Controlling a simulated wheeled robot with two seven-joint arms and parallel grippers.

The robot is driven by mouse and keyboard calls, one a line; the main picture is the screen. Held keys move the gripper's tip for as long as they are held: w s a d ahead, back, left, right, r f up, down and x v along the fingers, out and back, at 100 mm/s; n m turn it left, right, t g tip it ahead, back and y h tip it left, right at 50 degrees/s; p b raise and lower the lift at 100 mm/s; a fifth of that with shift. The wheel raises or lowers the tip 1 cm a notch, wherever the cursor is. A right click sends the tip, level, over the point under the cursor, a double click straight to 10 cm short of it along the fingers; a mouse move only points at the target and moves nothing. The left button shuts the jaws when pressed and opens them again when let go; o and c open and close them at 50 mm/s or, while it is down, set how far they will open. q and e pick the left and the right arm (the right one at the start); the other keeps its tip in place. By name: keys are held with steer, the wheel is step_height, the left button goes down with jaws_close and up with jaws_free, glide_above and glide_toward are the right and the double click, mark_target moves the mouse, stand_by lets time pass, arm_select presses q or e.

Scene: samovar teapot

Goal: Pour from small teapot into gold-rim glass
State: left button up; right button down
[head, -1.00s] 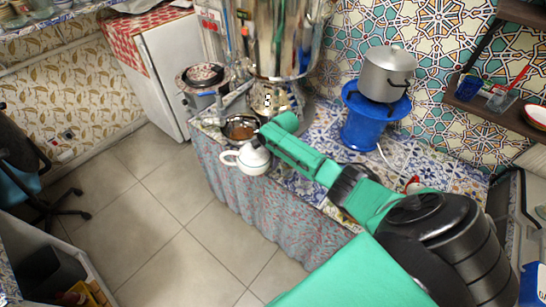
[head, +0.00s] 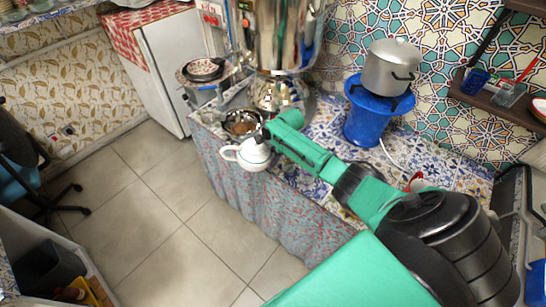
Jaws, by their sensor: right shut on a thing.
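The small white teapot (head: 252,157) is at the front edge of the tiled counter, its looped handle toward the left. My right gripper (head: 266,137) is shut on the teapot at its upper right side. The black fingers hide part of its top, and I cannot tell exactly which part they hold. The teapot looks slightly tilted. I cannot make out the gold-rim glass; my right arm covers part of the counter. My left gripper is not in view.
A bowl of brown contents (head: 243,123) is just behind the teapot. The large shiny samovar (head: 284,35) stands behind it. A blue stand (head: 371,118) carries a metal pot (head: 391,66). A red-and-white item (head: 416,182) is partly behind my arm. Open floor lies left of the counter.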

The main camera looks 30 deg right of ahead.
steer(key=shift+w+a+r, duration=0.1)
steer(key=shift+r, duration=0.05)
steer(key=shift+a+r+y+b, duration=0.1)
steer(key=shift+r+y+b, duration=0.05)
steer(key=shift+y+b, duration=0.3)
steer(key=shift+a+r+t+y, duration=0.1)
steer(key=shift+t+y, duration=0.15)
steer(key=shift+t, duration=0.05)
steer(key=shift+w+a+r+t+y+b, duration=0.2)
steer(key=shift+r+t+y+b, duration=0.25)
steer(key=shift+y+b, duration=0.55)
steer(key=shift+a+r+p, duration=0.15)
steer(key=shift+r+p, duration=0.1)
steer(key=shift+p, duration=0.2)
stand_by(5.6)
